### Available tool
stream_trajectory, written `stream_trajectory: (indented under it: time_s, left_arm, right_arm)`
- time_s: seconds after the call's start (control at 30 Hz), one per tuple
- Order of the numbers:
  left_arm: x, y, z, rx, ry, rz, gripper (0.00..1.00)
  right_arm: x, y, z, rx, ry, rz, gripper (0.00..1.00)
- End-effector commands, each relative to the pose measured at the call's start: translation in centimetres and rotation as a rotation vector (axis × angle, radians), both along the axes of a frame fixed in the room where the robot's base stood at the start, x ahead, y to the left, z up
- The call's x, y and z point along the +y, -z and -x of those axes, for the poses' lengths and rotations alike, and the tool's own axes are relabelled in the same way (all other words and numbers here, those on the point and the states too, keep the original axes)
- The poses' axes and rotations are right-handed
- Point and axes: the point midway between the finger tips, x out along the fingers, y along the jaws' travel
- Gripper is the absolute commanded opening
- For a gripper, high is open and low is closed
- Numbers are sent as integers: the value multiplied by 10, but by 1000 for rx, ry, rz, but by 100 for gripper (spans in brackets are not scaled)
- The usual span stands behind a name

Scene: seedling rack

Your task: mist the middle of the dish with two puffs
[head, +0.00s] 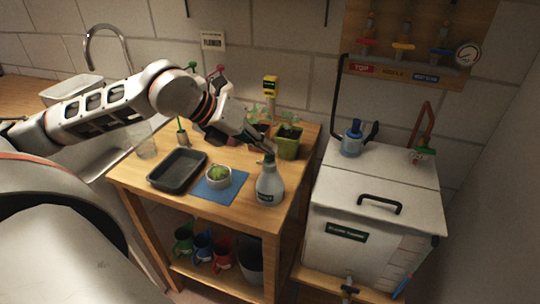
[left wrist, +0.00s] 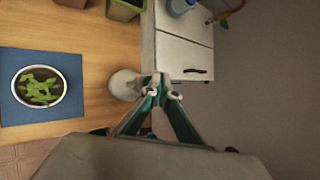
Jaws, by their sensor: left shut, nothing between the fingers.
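The dish (head: 212,184) is a small round white bowl with green plants. It sits on a blue mat (head: 232,193) on the wooden table; the left wrist view shows the dish (left wrist: 64,94) at the left. A grey spray bottle (head: 269,188) with a dark label stands upright right of the mat. My left gripper (head: 268,151) is above the bottle's top, its fingers shut and empty. In the left wrist view the fingertips (left wrist: 158,85) overlap the pale bottle (left wrist: 124,84) and partly hide it. I cannot tell whether they touch it. My right gripper is not in view.
A black tray (head: 177,170) lies left of the mat. A green pot (head: 288,147) with a seedling stands behind the bottle. A white cabinet (head: 375,205) is to the right, across a gap.

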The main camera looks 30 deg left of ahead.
Motion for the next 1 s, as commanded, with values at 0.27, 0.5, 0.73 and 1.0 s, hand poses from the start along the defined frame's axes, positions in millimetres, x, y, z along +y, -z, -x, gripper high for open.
stream_trajectory:
  time_s: [0.27,0.5,0.73,1.0]
  left_arm:
    - [0,2,0,2,0,0,0]
    - [0,1,0,2,1,-1,0]
    - [0,-6,0,1,0,-1,0]
    - [0,-7,0,1,0,-1,0]
  right_arm:
    - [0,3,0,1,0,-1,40]
    - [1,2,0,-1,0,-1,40]
    - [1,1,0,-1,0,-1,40]
    - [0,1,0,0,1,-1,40]
